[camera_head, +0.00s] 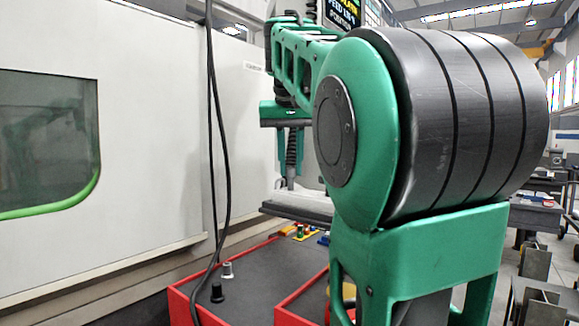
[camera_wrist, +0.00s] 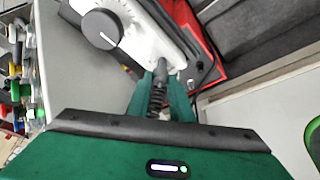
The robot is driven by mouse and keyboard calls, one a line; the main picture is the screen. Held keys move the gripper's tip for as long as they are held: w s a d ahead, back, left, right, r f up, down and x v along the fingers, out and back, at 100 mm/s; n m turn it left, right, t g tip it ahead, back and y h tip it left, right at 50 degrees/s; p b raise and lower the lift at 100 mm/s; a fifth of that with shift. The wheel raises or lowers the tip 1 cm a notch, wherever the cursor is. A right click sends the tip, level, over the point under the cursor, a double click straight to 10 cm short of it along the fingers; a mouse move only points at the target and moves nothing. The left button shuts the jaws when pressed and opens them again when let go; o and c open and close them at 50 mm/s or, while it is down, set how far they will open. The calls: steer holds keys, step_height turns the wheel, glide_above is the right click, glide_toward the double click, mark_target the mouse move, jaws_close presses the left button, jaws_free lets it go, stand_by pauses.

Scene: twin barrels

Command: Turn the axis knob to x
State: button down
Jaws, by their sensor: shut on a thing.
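My gripper (camera_wrist: 163,78) points down at a pale panel (camera_wrist: 142,32) in the wrist view. Its green fingers are shut on a small grey part (camera_wrist: 162,68) that looks like a knob. It is mostly hidden between the fingertips, so I cannot tell its setting or confirm that it is the axis knob. A large round dark dial (camera_wrist: 102,28) with a white pointer line sits on the panel, left of the fingers and apart from them. In the head view my gripper (camera_head: 290,184) is low over a grey slab (camera_head: 302,208); my arm hides part of it.
A red-edged bench (camera_head: 255,275) with a dark top holds a black fitting (camera_head: 217,292) and a grey one (camera_head: 227,270). A black cable (camera_head: 216,130) hangs before the white machine wall (camera_head: 150,150). Small coloured items (camera_wrist: 14,90) lie at the wrist view's left.

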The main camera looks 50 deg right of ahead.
steer(key=shift+m+g+h, duration=0.3)
steer(key=shift+m, duration=0.7)
steer(key=shift+w+m+g, duration=0.15)
steer(key=shift+m+g, duration=0.15)
steer(key=shift+m, duration=0.5)
steer(key=c, duration=1.6)
jaws_free()
steer(key=shift+a, duration=0.1)
steer(key=v, duration=1)
steer(key=shift+a+r, duration=0.15)
steer(key=shift+r, duration=0.25)
steer(key=shift+f, duration=0.1)
